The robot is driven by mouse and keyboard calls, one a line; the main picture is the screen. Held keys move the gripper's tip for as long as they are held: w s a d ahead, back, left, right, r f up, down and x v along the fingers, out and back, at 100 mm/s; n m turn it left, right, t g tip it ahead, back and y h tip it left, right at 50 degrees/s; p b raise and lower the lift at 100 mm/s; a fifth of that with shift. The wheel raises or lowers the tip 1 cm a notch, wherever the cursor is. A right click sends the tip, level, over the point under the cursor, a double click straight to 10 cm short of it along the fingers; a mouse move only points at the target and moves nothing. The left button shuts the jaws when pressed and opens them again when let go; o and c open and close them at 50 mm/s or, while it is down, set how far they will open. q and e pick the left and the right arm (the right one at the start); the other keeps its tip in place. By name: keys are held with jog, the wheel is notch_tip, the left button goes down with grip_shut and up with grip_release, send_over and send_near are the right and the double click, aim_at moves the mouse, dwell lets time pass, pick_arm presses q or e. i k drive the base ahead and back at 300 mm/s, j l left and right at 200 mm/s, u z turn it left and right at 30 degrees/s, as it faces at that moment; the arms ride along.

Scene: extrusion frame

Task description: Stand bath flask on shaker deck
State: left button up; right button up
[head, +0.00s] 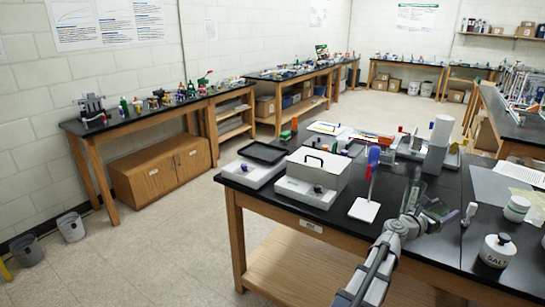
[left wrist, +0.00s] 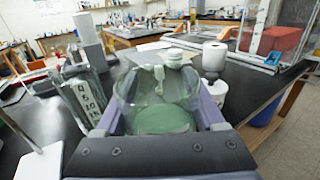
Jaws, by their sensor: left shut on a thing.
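My left gripper (head: 430,206) is above the front of the black bench, shut on a clear flask. In the left wrist view the flask (left wrist: 160,90) sits between the purple fingers, with a pale green round area low in it. In the head view the flask is hard to make out against the dark bench. A low grey unit with a flat dark deck (head: 264,151), which looks like the shaker, stands at the bench's left end, well left of the gripper. Nothing stands on that deck. My right gripper is not in view.
A grey lidded box (head: 318,168) stands right of the shaker. A white-based stand (head: 364,209) with a blue top rises between box and gripper. A tall grey-white device (head: 440,138) is behind the gripper. White jars (head: 497,250) stand to the right.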

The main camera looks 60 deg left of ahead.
aim_at(264, 152)
jog(key=k+u, duration=0.2)
jog(key=u, duration=0.15)
jog(key=j+u, duration=0.1)
jog(key=u, duration=3.15)
jog(key=i+l, duration=0.35)
jog(key=i, duration=0.2)
jog(key=i+l, duration=0.3)
jog(key=i, duration=0.3)
jog(key=i+l+u, duration=0.15)
jog(key=i, duration=1.05)
jog(key=i+j+z, duration=0.1)
jog(key=i+z, duration=0.2)
jog(key=z, duration=1.3)
jog(key=i+j, duration=0.05)
